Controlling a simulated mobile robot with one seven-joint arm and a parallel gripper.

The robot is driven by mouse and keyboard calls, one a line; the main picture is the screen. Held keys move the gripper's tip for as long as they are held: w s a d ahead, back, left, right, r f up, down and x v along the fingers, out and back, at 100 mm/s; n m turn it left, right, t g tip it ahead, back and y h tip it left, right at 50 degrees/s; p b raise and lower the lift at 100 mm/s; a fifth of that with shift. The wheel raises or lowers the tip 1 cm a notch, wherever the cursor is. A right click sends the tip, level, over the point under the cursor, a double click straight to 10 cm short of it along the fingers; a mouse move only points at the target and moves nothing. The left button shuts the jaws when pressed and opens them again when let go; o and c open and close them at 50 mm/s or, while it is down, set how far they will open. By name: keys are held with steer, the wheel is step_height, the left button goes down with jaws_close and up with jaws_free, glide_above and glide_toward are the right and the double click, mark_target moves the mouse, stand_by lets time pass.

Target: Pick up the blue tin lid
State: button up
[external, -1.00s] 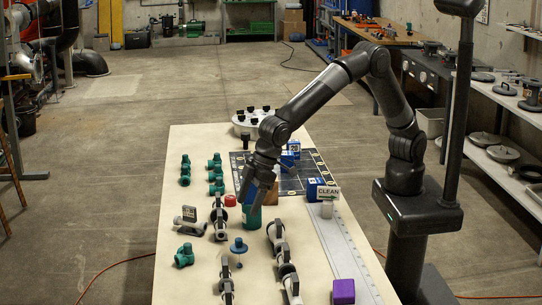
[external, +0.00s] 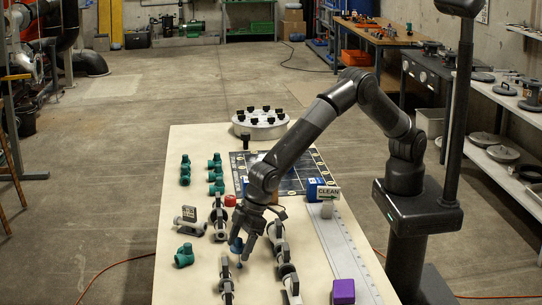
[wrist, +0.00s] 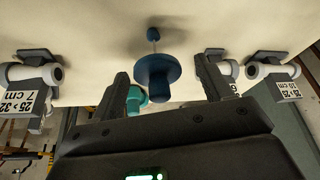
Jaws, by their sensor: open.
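The blue tin lid (external: 236,246), round with a stem or knob, is on the front part of the table in the external view, partly hidden by my gripper. It also shows in the wrist view (wrist: 157,72), ahead of and between the two fingers. My gripper (external: 246,250) is low over the table beside the lid. In the wrist view its fingers (wrist: 162,74) are spread apart, with no visible grip on the lid.
Grey pipe clamps flank the lid, on the left (external: 218,217) and right (external: 284,265). Teal fittings (external: 184,256) stand to the left. A purple block (external: 343,291) is at the front right. A red cap (external: 230,200) lies behind the lid.

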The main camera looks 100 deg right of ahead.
mark_target(239, 246)
steer(key=x, duration=0.3)
steer(key=shift+d, duration=0.15)
steer(key=c, duration=1.1)
